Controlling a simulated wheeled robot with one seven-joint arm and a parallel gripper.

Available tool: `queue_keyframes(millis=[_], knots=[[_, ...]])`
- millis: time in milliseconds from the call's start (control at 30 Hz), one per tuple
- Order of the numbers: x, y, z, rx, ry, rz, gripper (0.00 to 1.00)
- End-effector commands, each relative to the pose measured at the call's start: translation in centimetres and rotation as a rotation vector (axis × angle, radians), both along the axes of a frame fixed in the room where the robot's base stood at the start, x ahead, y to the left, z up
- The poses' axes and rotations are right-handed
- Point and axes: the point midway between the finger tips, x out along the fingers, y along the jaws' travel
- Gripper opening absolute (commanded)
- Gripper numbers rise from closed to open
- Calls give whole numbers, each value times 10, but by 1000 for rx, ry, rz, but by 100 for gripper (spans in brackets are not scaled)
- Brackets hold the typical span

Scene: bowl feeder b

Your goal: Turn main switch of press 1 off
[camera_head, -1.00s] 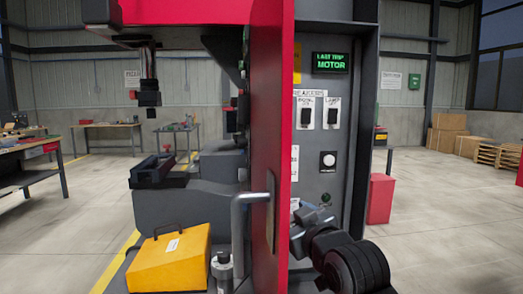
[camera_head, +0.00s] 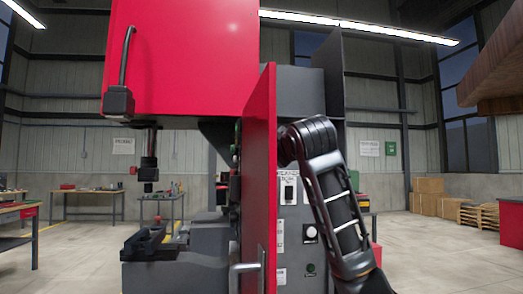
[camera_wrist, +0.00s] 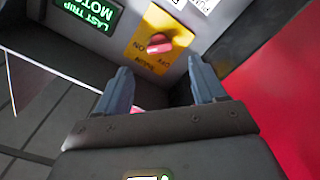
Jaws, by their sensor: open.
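The main switch (camera_wrist: 157,43) is a red rotary knob on a yellow plate (camera_wrist: 143,31) with ON and OFF lettering, seen turned over in the wrist view. I cannot tell its setting for sure. My gripper (camera_wrist: 159,70) is open and empty, its two fingers apart and pointing towards the panel, with the knob ahead between the lines of the fingertips. The fingers look clear of the knob. In the head view, the red door (camera_head: 261,180) and my arm hide the gripper and the switch. The press (camera_head: 185,60) is red and grey.
A green-lit LAST TRIP MOTOR display (camera_wrist: 92,12) is beside the yellow plate. The open door also shows close on the right in the wrist view (camera_wrist: 285,95). A white-plated rocker switch (camera_head: 289,190) and a round button (camera_head: 310,231) are on the grey panel.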

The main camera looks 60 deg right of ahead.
Motion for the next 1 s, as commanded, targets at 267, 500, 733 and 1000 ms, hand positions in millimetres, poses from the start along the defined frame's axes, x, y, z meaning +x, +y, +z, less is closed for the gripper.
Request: queue_keyframes(millis=[267,500,733,1000], knots=[[16,-22,3,-1,6,-6,70],[39,-48,4,-2,5,-6,70],[49,-59,2,-2,4,-4,70],[49,-60,2,-2,2,-4,68]])
